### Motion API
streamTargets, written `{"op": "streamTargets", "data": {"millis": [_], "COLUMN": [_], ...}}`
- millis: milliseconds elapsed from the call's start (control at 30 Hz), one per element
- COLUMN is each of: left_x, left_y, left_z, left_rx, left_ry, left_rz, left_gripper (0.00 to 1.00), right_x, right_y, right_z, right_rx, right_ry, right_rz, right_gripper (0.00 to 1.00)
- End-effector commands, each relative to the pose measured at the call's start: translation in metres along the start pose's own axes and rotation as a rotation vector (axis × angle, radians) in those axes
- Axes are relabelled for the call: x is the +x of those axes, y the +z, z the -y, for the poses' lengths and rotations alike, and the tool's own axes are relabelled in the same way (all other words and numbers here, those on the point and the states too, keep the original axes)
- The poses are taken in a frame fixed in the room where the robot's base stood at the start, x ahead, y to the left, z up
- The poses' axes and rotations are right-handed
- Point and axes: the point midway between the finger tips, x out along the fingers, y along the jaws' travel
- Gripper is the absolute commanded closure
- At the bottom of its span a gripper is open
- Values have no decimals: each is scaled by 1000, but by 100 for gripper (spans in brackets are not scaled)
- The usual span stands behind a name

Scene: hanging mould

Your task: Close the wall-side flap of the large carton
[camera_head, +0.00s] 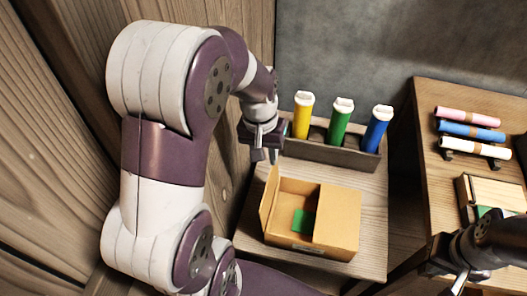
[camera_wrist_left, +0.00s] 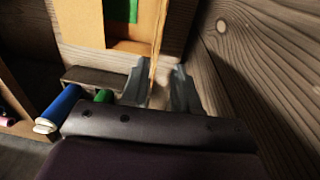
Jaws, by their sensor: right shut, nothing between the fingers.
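The large carton (camera_head: 310,242) stands on the wooden table. Its wall-side flap (camera_head: 269,200) stands upright along the left edge, and the right flap (camera_head: 337,216) lies flat over the right half. A green thing (camera_head: 303,221) shows inside the open left half. My left gripper (camera_head: 264,157) points down just above the far end of the upright flap. In the left wrist view its fingers (camera_wrist_left: 160,88) are apart, with the flap's edge (camera_wrist_left: 157,45) appearing between them; whether they touch it cannot be told. My right gripper (camera_head: 460,279) is shut and empty at the lower right.
A wooden wall (camera_head: 60,130) rises close on the left. Behind the carton a rack (camera_head: 330,151) holds yellow, green and blue tubes. A second table (camera_head: 425,130) at the right bears several rolls (camera_head: 468,132) and a box (camera_head: 490,192). Bare tabletop (camera_head: 373,195) lies right of the carton.

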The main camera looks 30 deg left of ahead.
Motion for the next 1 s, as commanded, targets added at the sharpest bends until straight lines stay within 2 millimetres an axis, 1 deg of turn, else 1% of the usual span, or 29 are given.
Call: {"op": "streamTargets", "data": {"millis": [33,67,100,200,300,400,500,567,900,967,1000], "left_x": [-2,-2,-19,-40,-57,-69,-78,-80,-80,-81,-82], "left_y": [12,16,23,41,54,64,65,66,67,68,69], "left_z": [2,3,0,-6,-11,-15,-19,-20,-22,-29,-37], "left_rx": [17,28,52,107,149,182,199,206,212,242,278], "left_ry": [-17,-26,-34,-48,-53,-57,-56,-56,-56,-53,-50], "left_rz": [-9,-31,-40,-59,-61,-63,-62,-61,-61,-65,-71], "left_gripper": [70,70,70,70,70,70,70,70,70,70,70], "right_x": [-11,-14,-32,-56,-75,-89,-97,-99,-98,-98,-98], "right_y": [-2,-2,-4,-7,-9,-11,-12,-12,-12,-12,-12], "right_z": [0,0,0,0,0,0,0,0,0,0,0], "right_rx": [0,0,0,0,0,0,0,0,0,0,0], "right_ry": [0,0,0,0,0,0,0,0,0,0,0], "right_rz": [-1,-1,0,-2,-1,-1,-1,-1,-1,-1,-1], "right_gripper": [100,100,100,100,100,100,100,100,100,100,100]}}
